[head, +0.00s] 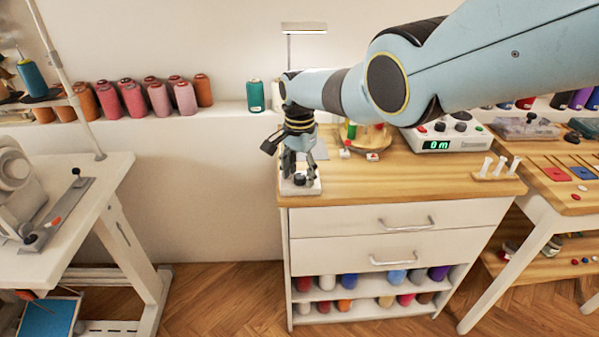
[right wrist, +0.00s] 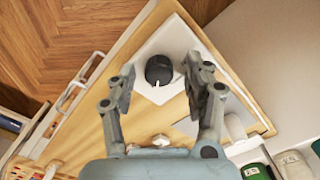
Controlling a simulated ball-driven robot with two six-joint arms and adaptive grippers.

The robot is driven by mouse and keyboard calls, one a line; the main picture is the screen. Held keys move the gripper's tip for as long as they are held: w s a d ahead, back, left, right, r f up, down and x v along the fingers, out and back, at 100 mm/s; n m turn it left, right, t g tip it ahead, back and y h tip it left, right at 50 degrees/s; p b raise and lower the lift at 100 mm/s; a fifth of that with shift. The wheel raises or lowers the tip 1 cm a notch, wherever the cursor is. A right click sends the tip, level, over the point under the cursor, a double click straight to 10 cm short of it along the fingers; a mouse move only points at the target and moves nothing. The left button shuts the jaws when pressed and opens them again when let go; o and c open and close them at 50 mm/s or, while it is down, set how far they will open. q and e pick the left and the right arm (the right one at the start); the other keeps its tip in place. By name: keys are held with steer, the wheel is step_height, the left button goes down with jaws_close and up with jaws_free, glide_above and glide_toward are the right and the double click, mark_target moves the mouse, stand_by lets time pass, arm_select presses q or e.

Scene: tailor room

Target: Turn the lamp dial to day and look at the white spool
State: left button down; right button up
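The lamp dial is a black round knob with a white pointer mark (right wrist: 159,70) on a white square base (right wrist: 181,38). In the head view its base (head: 313,189) sits at the front left corner of the wooden cabinet top. My right gripper (head: 298,174) points down just above the knob. In the right wrist view its fingers (right wrist: 158,84) are apart, with the knob showing between the tips; contact is unclear. The lamp (head: 304,28) stands behind my right arm. A pale spool-like thing (head: 277,97) stands on the wall ledge, partly hidden. My left gripper is out of view.
A green spool (head: 256,95) stands on the ledge left of my arm. A box with a green display (head: 438,140) and a peg stand (head: 493,174) are on the cabinet top (head: 420,180). A sewing table (head: 100,165) is at the left, with free floor between.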

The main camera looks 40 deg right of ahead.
mark_target(300, 175)
step_height(300, 175, up, 12)
stand_by(0.6)
stand_by(0.5)
steer(key=s+a+f+n+g+b, duration=0.25)
steer(key=s+f+g+b, duration=0.25)
steer(key=s+f, duration=2.65)
steer(key=s+a+f+n+t+b, duration=0.1)
steer(key=s+f+n, duration=0.2)
steer(key=s+f, duration=0.55)
steer(key=s+a+f+n+t+b, duration=0.1)
steer(key=s+f+n, duration=0.3)
steer(key=s, duration=0.7)
steer(key=s+a+f+n+t+b, duration=0.1)
steer(key=s+f+n+b, duration=0.1)
steer(key=s+f, duration=0.7)
steer(key=w+n+t, duration=0.2)
steer(key=w, duration=0.1)
steer(key=w+n+t, duration=0.1)
steer(key=n, duration=0.1)
steer(key=shift+w+d+r+h+p, duration=0.15)
steer(key=shift+r+h+p, duration=0.1)
steer(key=shift+h+p, duration=0.15)
